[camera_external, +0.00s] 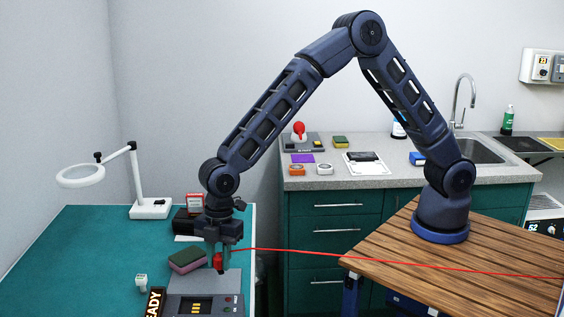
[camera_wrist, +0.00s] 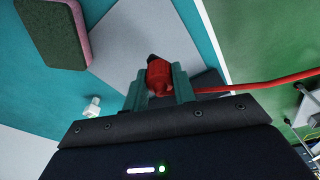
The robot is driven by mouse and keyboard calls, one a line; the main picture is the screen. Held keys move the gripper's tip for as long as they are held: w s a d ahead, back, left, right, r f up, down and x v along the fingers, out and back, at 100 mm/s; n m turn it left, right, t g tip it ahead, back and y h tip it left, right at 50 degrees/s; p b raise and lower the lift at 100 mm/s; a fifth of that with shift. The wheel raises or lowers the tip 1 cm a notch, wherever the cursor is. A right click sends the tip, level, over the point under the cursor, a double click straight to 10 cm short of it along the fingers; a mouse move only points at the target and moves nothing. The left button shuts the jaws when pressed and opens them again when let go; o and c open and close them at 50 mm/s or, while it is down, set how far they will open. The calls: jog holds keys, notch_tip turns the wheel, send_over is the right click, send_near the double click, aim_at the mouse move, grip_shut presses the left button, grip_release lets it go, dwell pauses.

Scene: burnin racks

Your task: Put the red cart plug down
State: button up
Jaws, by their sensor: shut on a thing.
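The red cart plug (camera_external: 218,261) is between the fingers of my gripper (camera_external: 218,264), which is shut on it. In the wrist view the red plug (camera_wrist: 159,75) has a dark tip and sits between the two green-grey fingers. A red cable (camera_external: 300,251) runs from it to the right, across the gap and over the wooden top. The plug is above or just behind a grey box (camera_external: 180,282) with yellow slots on the teal table (camera_external: 90,235). I cannot tell whether the plug touches anything.
A green and pink sponge (camera_external: 187,260) lies left of my gripper. A small white item (camera_external: 141,281) and a READY sign (camera_external: 153,303) are near the grey box. A magnifier lamp (camera_external: 150,208) and a dark box with a red-white pack (camera_external: 195,203) stand behind. The table's left part is clear.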

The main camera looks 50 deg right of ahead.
aim_at(220, 271)
jog(key=shift+f, duration=2.45)
jog(key=shift+f, duration=0.2)
jog(key=o, duration=1)
jog(key=shift+r, duration=0.1)
jog(key=r, duration=0.4)
jog(key=d+r, duration=0.1)
jog(key=r, duration=0.7)
jog(key=shift+w+d, duration=0.35)
